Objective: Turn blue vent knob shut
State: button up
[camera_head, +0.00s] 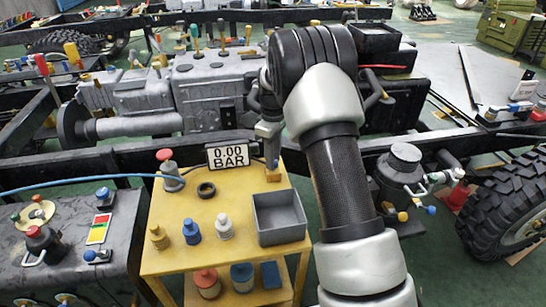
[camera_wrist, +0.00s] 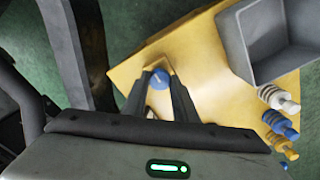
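A blue knob (camera_wrist: 159,79) with a pale mark on top shows between my two fingertips in the wrist view. It stands at the far corner of a yellow bench (camera_wrist: 200,75). In the head view a bit of the blue knob (camera_head: 276,164) shows just under my gripper (camera_head: 270,150), which points down at the bench's back right corner. My gripper (camera_wrist: 161,80) has one finger on each side of the knob. Whether the fingers press on it or stand slightly apart from it cannot be told. A display (camera_head: 228,155) beside it reads 0.00 BAR.
A grey open bin (camera_head: 279,217) stands in front of the knob on the bench. A red-topped fitting (camera_head: 168,170), a black ring (camera_head: 206,190) and several small plugs are to the left. A dark frame rail (camera_head: 130,158) runs behind. Other blue knobs sit on the left tank and right can.

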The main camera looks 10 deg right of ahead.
jog(key=c, duration=0.5)
jog(key=shift+o, duration=0.2)
jog(key=shift+r, duration=0.1)
jog(key=m+p, duration=0.2)
jog(key=m, duration=0.1)
jog(key=shift+r+m+p, duration=0.1)
jog(key=shift+m+p, duration=0.2)
jog(key=shift+p, duration=0.1)
jog(key=m+p, duration=0.2)
jog(key=m, duration=0.2)
jog(key=shift+m, duration=0.3)
jog(key=m+p, duration=0.2)
jog(key=m, duration=0.3)
jog(key=shift+m+p, duration=0.45)
jog(key=shift+m, duration=1.85)
